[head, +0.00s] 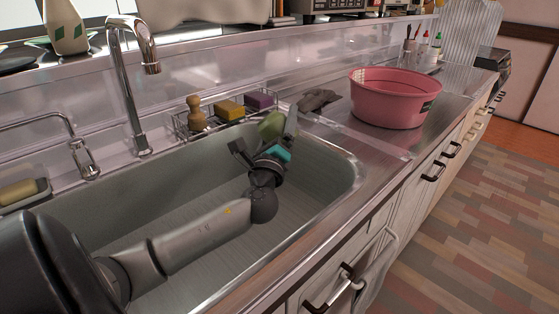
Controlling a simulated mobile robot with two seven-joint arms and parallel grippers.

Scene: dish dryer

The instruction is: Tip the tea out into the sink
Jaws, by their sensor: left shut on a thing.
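My left gripper (266,141) is over the far right part of the sink (110,195), close to its back rim. It is shut on a small olive-green thing (271,125), which looks like a cup and is partly hidden by the gripper. I cannot make out its opening or how far it is tilted. A teal patch shows beside the gripper's fingers. No tea can be seen, either in the cup or on the sink floor. My right gripper is not in view.
A wire rack (222,122) with a brush and sponges stands behind the sink. The tap (133,75) rises at the back left. A grey cloth (319,101) and a pink basin (388,98) are on the counter to the right. The sink's visible floor is clear.

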